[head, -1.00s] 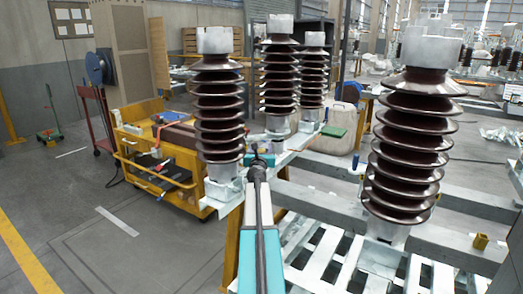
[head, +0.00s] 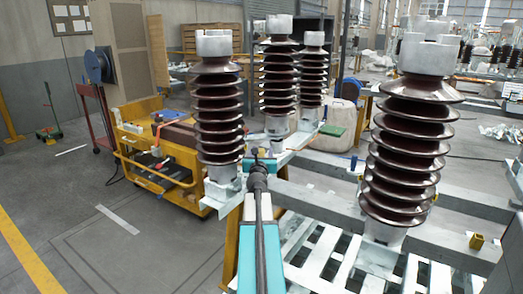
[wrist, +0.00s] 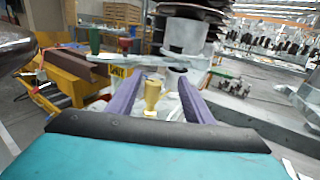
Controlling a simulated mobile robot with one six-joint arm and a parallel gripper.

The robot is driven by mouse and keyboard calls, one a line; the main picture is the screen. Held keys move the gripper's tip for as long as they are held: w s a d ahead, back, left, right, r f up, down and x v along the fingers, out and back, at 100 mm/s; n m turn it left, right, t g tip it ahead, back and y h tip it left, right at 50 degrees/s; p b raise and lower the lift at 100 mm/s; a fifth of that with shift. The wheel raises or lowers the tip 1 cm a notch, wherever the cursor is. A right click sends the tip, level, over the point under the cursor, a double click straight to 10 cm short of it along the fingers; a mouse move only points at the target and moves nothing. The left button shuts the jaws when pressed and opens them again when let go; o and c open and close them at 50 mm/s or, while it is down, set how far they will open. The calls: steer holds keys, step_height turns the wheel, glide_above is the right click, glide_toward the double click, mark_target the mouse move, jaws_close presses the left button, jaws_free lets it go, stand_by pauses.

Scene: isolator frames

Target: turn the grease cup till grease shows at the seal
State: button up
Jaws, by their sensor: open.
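A brass-yellow cup (wrist: 152,94) with a flared body on a narrow stem shows in the wrist view, probably the grease cup. My gripper (wrist: 158,80) is open, with one finger on each side of the cup in the picture. I see no clear contact, and cannot tell whether the cup is fully between the fingertips in depth. In the head view my gripper (head: 262,160) is small and partly hidden by my own arm, beside the foot of the left brown insulator (head: 219,110). I cannot make out the seal or any grease.
A green cup (wrist: 95,40) and a red cup (wrist: 125,45) stand beyond the fingers. A large insulator (head: 408,150) stands on the steel frame at right, with a small yellow fitting (head: 477,241) nearby. A yellow cart (head: 165,155) is at left; open floor lies before it.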

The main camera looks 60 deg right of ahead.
steer(key=s+p+v, duration=0.1)
steer(key=v, duration=0.7)
steer(key=shift+r, duration=0.3)
steer(key=shift+d, duration=0.2)
